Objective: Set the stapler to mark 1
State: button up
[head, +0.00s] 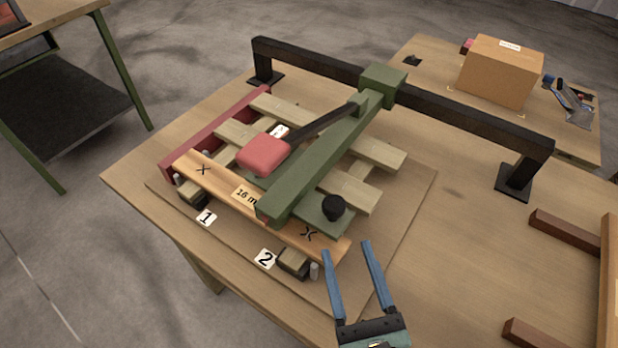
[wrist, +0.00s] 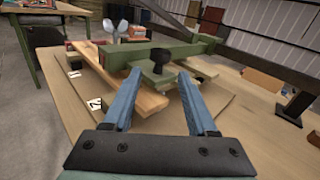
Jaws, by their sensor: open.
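What looks like the stapler is a green beam (head: 318,165) hung from a black rail. It has a black lever with a red pad (head: 264,153) and a side plate with a black knob (head: 333,207). The beam's near end lies over the front board between label 1 (head: 206,217) and label 2 (head: 265,259). The board has a dark cross near each label. My gripper (head: 347,250) is open and empty, in front of the knob and apart from it in the head view.
A wooden slatted frame (head: 380,152) with a red side rail (head: 222,130) lies under the beam. The black rail (head: 450,112) spans the table on posts. A carton (head: 502,72) stands on a table behind. Brown wooden pieces (head: 566,227) stand at right. Table between is clear.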

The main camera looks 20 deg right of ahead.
aim_at(331, 197)
jog(key=shift+m, duration=0.5)
jog(key=w+p, duration=0.1)
jog(key=w, duration=0.3)
jog(key=w+d+p, duration=0.1)
jog(key=w, duration=0.3)
jog(key=w+p, duration=0.1)
jog(key=w, duration=0.3)
jog(key=shift+w+d+r, duration=0.1)
jog(key=shift+w+d, duration=0.15)
jog(key=shift+w, duration=0.1)
grip_shut()
dwell(0.6)
